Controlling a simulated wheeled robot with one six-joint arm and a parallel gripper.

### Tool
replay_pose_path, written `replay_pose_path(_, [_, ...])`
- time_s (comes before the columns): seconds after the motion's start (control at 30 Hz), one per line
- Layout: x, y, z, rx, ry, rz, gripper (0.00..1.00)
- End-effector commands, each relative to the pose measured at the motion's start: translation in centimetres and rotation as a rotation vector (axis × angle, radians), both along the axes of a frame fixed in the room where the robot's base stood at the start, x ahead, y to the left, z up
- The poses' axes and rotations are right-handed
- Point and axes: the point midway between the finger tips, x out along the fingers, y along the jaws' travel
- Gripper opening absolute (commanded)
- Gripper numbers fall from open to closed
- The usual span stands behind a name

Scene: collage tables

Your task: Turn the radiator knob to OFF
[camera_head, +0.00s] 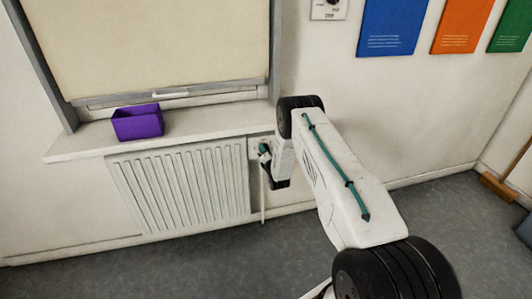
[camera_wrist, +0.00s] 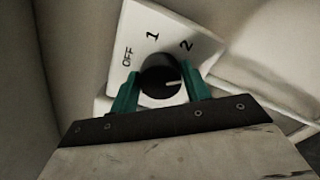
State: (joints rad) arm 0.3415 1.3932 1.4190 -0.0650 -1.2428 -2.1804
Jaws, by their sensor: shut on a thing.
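The black round radiator knob (camera_wrist: 161,77) sits on a white plate (camera_wrist: 143,31) in the wrist view. The plate is marked OFF at left, 1 at the top and 2 at upper right. The knob's white pointer line points right, toward the right finger and past the 2. My gripper (camera_wrist: 160,70) has its green fingers on both sides of the knob, shut on it. In the head view my gripper (camera_head: 264,151) is at the right end of the ribbed white radiator (camera_head: 180,187). The knob is hidden there.
A window sill (camera_head: 82,146) overhangs the radiator and carries a purple box (camera_head: 138,123). A thin pipe (camera_head: 262,203) runs down below my gripper. The grey floor (camera_head: 230,255) in front is clear. A broom head (camera_head: 497,186) is at far right.

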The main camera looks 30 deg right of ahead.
Motion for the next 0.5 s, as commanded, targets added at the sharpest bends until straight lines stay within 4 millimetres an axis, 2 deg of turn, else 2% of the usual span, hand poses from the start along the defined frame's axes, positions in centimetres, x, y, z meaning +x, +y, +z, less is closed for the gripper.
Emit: replay_pose_path(0.5, [-0.04, 0.18, -0.08, -0.449, 0.133, 0.001, 0.24])
